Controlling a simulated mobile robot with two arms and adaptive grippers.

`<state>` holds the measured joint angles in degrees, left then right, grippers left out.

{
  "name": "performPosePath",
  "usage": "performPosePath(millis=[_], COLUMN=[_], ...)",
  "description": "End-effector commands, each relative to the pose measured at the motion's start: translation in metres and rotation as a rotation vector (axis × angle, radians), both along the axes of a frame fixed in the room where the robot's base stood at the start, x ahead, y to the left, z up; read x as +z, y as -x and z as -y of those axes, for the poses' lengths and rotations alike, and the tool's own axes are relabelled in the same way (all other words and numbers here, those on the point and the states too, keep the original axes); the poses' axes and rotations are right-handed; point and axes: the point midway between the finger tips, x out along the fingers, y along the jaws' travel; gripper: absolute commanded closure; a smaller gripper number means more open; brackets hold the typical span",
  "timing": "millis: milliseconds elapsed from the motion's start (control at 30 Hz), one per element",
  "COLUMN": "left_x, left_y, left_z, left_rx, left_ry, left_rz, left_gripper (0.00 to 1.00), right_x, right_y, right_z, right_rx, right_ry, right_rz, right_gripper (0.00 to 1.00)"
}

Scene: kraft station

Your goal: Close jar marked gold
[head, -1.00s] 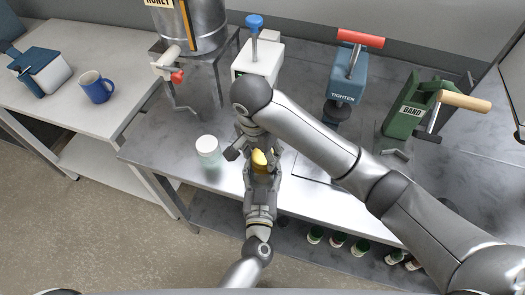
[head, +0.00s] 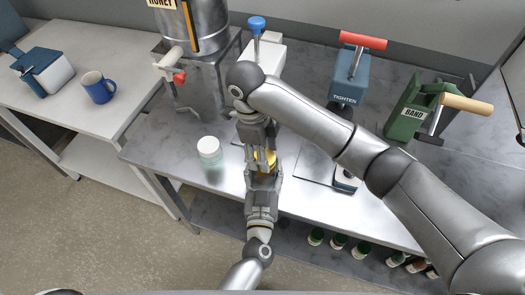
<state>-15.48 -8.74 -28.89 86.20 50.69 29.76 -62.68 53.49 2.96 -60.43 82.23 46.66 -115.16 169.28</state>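A yellow-gold piece, seemingly part of the gold jar (head: 266,157), shows between my two grippers near the front edge of the metal bench. Most of the jar is hidden. My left gripper (head: 263,172) reaches up from the bottom with its fingers on both sides of the jar, seemingly shut on it. My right gripper (head: 261,158) points down right over the jar. Its fingers overlap the jar in this view, and I cannot tell whether they grip it. A clear jar with a white lid (head: 209,146) stands apart to the left.
Behind are a honey tank (head: 208,25), a press with a blue knob (head: 257,24), a TIGHTEN press (head: 348,80) and a green BAND device (head: 408,108). A blue mug (head: 98,90) stands on the left table. Several small jars (head: 338,242) sit on the lower shelf.

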Motion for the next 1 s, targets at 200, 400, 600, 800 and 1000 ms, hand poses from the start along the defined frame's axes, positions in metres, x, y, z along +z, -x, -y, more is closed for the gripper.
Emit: performPosePath(millis=[200, 400, 600, 800, 1000], left_x=[-0.0013, -0.0014, -0.0014, -0.0014, -0.0013], left_y=[0.0010, 0.0010, 0.0008, 0.0007, 0.0007], left_z=[0.0008, 0.0007, 0.0005, 0.0004, 0.0003], left_rx=[-0.002, -0.002, -0.002, -0.001, -0.001], left_ry=[0.000, 0.000, 0.001, 0.001, 0.001], left_rz=[-0.003, -0.003, -0.003, -0.003, -0.003], left_gripper=[1.00, 1.00, 1.00, 1.00, 1.00], right_x=[0.0012, 0.0009, 0.0003, 0.0012, 0.0065], right_y=[-0.0015, -0.0011, -0.0006, -0.0010, -0.0033], right_z=[0.0000, 0.0001, 0.0002, 0.0002, 0.0000], right_rx=[0.000, 0.001, 0.002, 0.044, 0.285], right_ry=[-0.002, -0.001, 0.000, -0.004, -0.023], right_rz=[0.005, 0.003, 0.002, -0.003, -0.026], right_gripper=[0.59, 0.27, 0.27, 0.31, 0.31])
